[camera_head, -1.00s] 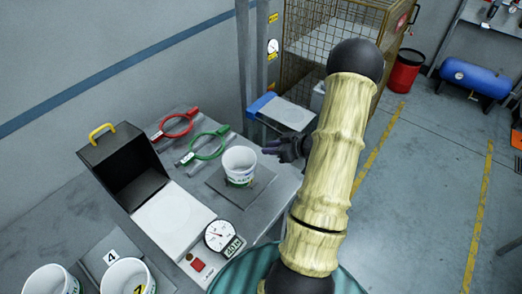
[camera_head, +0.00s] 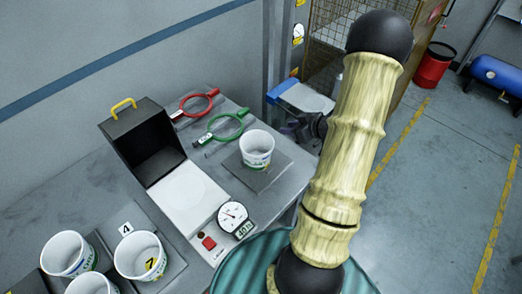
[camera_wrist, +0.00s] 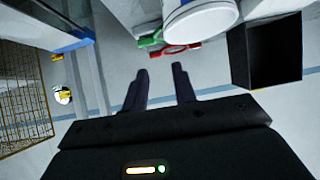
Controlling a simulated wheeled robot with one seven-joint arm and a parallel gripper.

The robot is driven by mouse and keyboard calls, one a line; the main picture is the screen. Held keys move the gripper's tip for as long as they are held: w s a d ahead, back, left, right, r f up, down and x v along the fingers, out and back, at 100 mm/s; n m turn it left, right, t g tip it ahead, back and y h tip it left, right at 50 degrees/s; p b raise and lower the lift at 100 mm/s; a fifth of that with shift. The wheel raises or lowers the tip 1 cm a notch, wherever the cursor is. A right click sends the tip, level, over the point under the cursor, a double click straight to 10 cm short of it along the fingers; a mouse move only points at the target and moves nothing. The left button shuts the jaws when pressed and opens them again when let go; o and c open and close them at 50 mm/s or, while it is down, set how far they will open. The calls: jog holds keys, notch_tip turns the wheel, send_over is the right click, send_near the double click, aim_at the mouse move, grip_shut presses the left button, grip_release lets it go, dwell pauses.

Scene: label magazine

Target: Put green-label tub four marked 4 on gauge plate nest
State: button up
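A white tub (camera_head: 257,146) with a green-and-blue printed label stands upright on a dark square plate (camera_head: 270,178) at the bench's right end. I cannot read a number on it, or tell for sure whether this plate is the gauge plate nest. In the wrist view a white tub (camera_wrist: 200,20) shows at the top, beyond the fingers. My gripper (camera_wrist: 161,69) is open, with nothing between its fingers. In the head view it is mostly hidden behind my arm, to the right of the tub and apart from it. A card marked 4 (camera_head: 126,229) lies at the left.
Several white tubs stand at the lower left, one (camera_head: 140,256) with a yellow 7 mark. A black open box (camera_head: 145,140), white pad (camera_head: 187,198) and dial gauge (camera_head: 233,215) sit mid-bench. Red (camera_head: 195,104) and green (camera_head: 225,126) ring-shaped tools lie behind the tub.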

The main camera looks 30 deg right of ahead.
jog(key=w+a+r+m+g+h, duration=0.2)
jog(key=a+r+h, duration=0.2)
jog(key=a+r, duration=0.3)
jog(key=s+a+r+m+g, duration=0.2)
jog(key=s+a+g, duration=0.3)
jog(key=s+a, duration=0.9)
jog(key=shift+s+a+r, duration=0.3)
jog(key=shift+a, duration=0.8)
